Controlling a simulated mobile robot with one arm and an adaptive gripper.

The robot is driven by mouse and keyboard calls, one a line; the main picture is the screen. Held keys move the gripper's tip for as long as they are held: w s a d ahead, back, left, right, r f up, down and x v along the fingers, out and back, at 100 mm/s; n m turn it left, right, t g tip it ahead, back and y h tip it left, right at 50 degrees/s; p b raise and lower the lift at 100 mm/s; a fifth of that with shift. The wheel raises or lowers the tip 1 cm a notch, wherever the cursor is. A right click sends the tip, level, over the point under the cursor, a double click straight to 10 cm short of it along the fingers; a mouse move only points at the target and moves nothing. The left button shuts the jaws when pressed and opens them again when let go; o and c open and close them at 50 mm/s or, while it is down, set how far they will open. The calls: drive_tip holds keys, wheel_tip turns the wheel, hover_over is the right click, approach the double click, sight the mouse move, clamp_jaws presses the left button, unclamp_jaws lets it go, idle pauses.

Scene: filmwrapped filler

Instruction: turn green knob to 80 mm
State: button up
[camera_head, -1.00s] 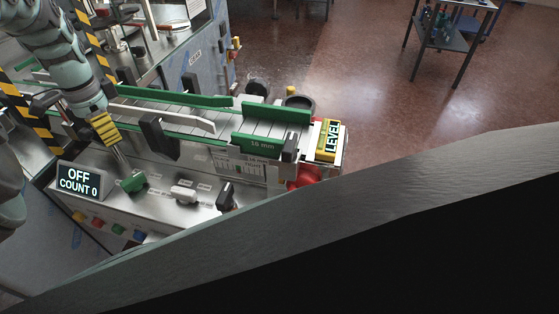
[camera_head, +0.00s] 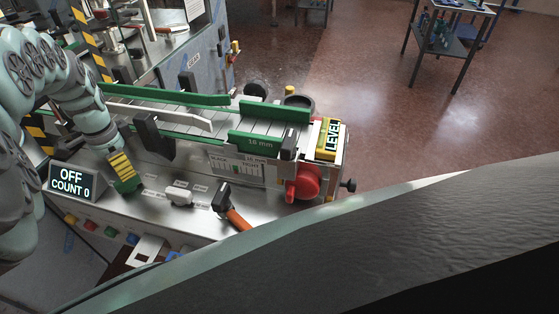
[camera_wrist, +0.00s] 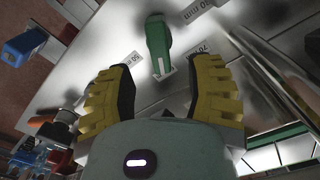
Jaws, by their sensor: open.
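The green knob (camera_wrist: 157,45) lies ahead of my fingers in the wrist view, with a pale mark at its near end. The 80 mm label (camera_wrist: 199,9) is farther up on the right. My gripper (camera_wrist: 166,85) is open, with its yellow fingers apart and nothing between the visible tips. In the head view my gripper (camera_head: 123,172) is over the left of the metal panel. A green part (camera_head: 127,187) shows just below it; the rest is hidden.
A display (camera_head: 74,182) reads OFF, COUNT 0. A white knob (camera_head: 179,196) and a black lever with an orange part (camera_head: 235,216) stand to the right on the panel. The green-railed conveyor (camera_head: 180,115) runs behind. A red knob (camera_head: 303,183) is at the right end.

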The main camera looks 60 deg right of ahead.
sight(127, 183)
drive_tip(key=shift+d+f, duration=0.2)
drive_tip(key=shift+f, duration=1.6)
drive_tip(key=shift+a+f, duration=0.15)
drive_tip(key=shift+f, duration=0.3)
clamp_jaws()
